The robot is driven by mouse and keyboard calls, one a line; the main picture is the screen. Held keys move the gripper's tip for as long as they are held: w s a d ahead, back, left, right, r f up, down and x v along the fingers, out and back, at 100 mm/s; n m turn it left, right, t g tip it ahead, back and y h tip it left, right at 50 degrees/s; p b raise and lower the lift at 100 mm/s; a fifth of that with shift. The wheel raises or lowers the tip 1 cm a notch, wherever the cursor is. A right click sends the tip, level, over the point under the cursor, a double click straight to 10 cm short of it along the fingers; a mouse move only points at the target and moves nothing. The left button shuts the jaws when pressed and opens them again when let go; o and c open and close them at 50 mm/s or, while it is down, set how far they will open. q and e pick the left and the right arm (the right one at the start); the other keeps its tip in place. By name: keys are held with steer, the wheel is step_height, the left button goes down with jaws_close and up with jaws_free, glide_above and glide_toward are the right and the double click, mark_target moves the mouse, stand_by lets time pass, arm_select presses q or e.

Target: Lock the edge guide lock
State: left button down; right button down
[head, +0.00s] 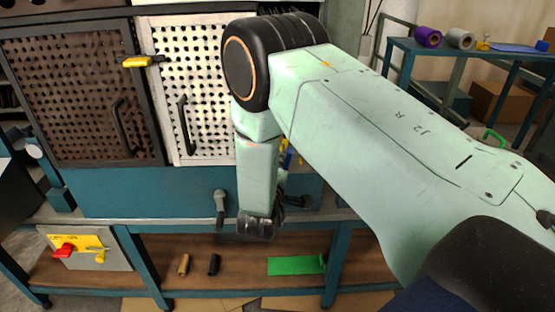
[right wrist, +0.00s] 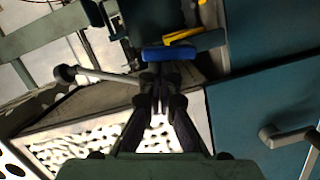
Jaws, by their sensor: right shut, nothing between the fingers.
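My right gripper (right wrist: 160,85) is shut and empty in the right wrist view. Its fingertips are close to a blue handle (right wrist: 180,53), with a yellow part (right wrist: 185,35) just beyond it. A grey lever with a round dark knob (right wrist: 65,73) runs from the left towards the fingers; I cannot tell whether they touch it. I cannot tell for sure which of these parts is the edge guide lock. In the head view my right arm hides most of this area, and only dark parts of the gripper (head: 293,200) show beside the forearm. My left gripper is not in view.
A perforated brown door (head: 75,95) and a perforated white door (head: 195,90) stand above the teal machine front. A grey crank handle (head: 220,203) sticks out below.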

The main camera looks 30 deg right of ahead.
steer(key=m, duration=0.1)
steer(key=d+m+y+p, duration=0.1)
steer(key=m, duration=0.1)
steer(key=s+m+p, duration=0.1)
steer(key=m, duration=0.1)
steer(key=shift+d+r+y, duration=0.2)
steer(key=shift+d+y, duration=0.2)
steer(key=shift+s+d+f+m+y, duration=0.15)
steer(key=shift+s+d+m+y, duration=0.15)
steer(key=shift+m, duration=0.55)
steer(key=shift+s+d+f+m+y, duration=0.15)
steer(key=shift+d+m+y, duration=0.15)
steer(key=shift+m, duration=0.5)
steer(key=shift+s+d+f+m+y, duration=0.15)
steer(key=shift+m+y, duration=0.25)
steer(key=shift+m, duration=0.45)
steer(key=s+a+r+p, duration=0.2)
steer(key=s+a+r, duration=0.4)
steer(key=s, duration=0.1)
steer(key=shift+s+a+r, duration=0.2)
steer(key=shift+s, duration=0.05)
